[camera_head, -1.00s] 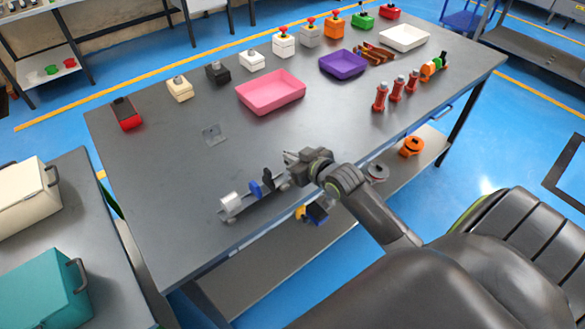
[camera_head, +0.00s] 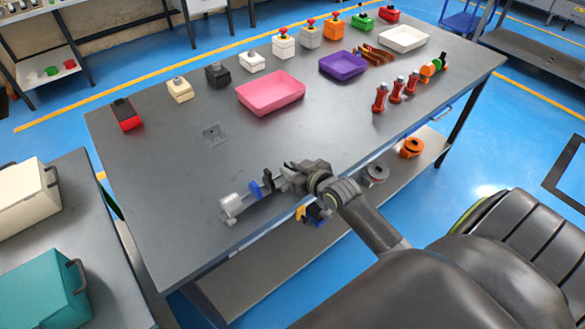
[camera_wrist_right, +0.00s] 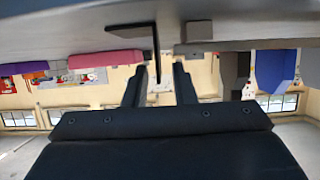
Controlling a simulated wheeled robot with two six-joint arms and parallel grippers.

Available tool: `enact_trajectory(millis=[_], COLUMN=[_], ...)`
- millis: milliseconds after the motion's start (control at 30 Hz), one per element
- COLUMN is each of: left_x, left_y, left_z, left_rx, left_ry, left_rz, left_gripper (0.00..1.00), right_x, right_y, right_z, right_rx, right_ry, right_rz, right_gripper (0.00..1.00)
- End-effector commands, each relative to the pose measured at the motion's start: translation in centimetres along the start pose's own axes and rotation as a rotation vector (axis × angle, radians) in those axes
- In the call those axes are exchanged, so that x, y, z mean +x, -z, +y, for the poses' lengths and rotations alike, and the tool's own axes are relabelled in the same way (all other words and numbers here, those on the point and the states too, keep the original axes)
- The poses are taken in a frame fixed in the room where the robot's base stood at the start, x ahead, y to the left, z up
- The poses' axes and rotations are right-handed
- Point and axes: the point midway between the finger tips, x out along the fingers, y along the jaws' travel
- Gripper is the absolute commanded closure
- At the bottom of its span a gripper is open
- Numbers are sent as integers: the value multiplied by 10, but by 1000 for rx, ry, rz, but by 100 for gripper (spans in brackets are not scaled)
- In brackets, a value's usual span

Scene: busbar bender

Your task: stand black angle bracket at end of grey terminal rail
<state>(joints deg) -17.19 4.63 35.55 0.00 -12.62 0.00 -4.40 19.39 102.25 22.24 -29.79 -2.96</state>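The grey terminal rail (camera_head: 240,205) lies near the table's front edge. It carries a light silver block (camera_head: 230,203), a blue block (camera_head: 256,190) and a dark block (camera_head: 267,180). My right gripper (camera_head: 289,170) is low at the rail's right end. In the right wrist view, which is upside down, the black angle bracket (camera_wrist_right: 157,52) stands upright with its foot toward the table. My right fingers (camera_wrist_right: 159,82) are apart, with gaps on both sides of its thin upright flange. The blue block (camera_wrist_right: 277,70) also shows there. My left gripper is out of view.
A small grey plate (camera_head: 213,133) lies behind the rail. A pink tray (camera_head: 271,92) and purple tray (camera_head: 343,64) are farther back, with several coloured boxes along the far edge. Red posts (camera_head: 380,97) stand at the right. The table left of the rail is clear.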

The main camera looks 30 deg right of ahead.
Motion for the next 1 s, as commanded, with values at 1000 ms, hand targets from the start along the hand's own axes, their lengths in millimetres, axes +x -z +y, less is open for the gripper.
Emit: enact_trajectory(millis=[1000], left_x=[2], left_y=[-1], left_z=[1], left_rx=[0], left_ry=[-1], left_rz=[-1], left_gripper=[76], right_x=[-118], right_y=[3], right_z=[0], right_rx=[-2], right_ry=[1], right_rz=[0], right_gripper=[76])
